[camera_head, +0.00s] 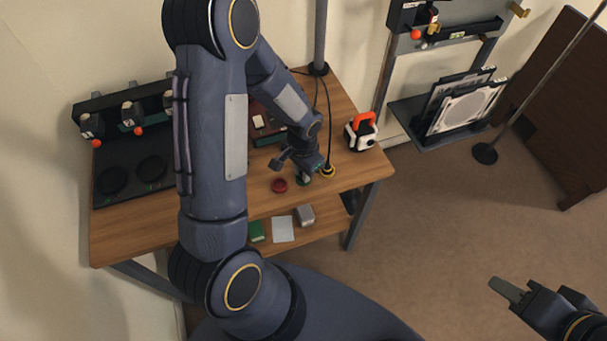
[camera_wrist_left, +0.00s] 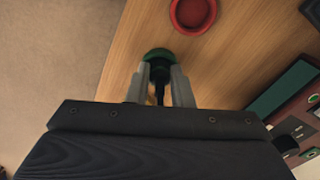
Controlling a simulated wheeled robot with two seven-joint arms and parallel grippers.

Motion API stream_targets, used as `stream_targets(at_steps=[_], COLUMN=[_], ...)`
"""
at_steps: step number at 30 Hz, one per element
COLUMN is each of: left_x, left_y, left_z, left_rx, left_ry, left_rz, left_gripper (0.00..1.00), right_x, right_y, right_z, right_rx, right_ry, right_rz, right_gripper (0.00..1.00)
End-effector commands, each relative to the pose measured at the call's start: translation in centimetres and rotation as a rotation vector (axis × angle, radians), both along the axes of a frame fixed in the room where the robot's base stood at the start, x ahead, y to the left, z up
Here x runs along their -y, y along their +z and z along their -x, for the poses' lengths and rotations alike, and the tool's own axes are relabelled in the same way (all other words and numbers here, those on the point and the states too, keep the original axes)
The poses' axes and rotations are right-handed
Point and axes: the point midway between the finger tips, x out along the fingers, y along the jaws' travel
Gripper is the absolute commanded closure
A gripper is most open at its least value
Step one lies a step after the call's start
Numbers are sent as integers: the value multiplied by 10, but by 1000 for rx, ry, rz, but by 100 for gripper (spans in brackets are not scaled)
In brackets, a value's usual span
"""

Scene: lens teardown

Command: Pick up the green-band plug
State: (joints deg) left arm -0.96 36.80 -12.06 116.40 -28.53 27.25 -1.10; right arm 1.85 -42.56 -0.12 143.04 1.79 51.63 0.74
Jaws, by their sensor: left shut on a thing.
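The green-band plug (camera_wrist_left: 158,56) shows in the left wrist view as a round green top with a dark body, close to the table edge. My left gripper (camera_wrist_left: 160,80) has its two grey fingers on either side of it and is shut on it. In the head view my left gripper (camera_head: 304,176) is low at the front of the wooden table, and the plug is mostly hidden there. My right gripper (camera_head: 535,296) is at the lower right, over the floor and far from the table; its finger gap is unclear.
A red round dish (camera_head: 279,185) lies just left of my left gripper. A yellow-ringed cable end (camera_head: 327,171) is close on its right. A white-and-orange device (camera_head: 361,131) stands at the table's right. A lower shelf (camera_head: 325,228) holds several small items.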

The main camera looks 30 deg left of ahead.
Motion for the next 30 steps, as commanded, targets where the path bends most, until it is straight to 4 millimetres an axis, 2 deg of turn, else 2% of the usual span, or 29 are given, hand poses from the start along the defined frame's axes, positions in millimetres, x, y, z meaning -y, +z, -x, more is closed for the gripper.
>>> stream_targets(at_steps=[8, 14, 22, 30], left_x=[0, 0, 47, 104], left_y=[5, 32, 91, 117], left_z=[0, -1, 18, 44], left_rx=[1, 6, 10, 3], left_ry=[0, 0, -8, -7], left_rz=[0, 1, 2, 1], left_gripper=[100, 100, 100, 100], right_x=[0, 0, 0, 0], right_y=[0, 0, -9, -21], right_z=[0, 0, 0, 0], right_rx=[0, 0, 0, 0], right_ry=[0, 0, 0, 0], right_rz=[0, 0, 0, 0], right_gripper=[64, 64, 64, 64])
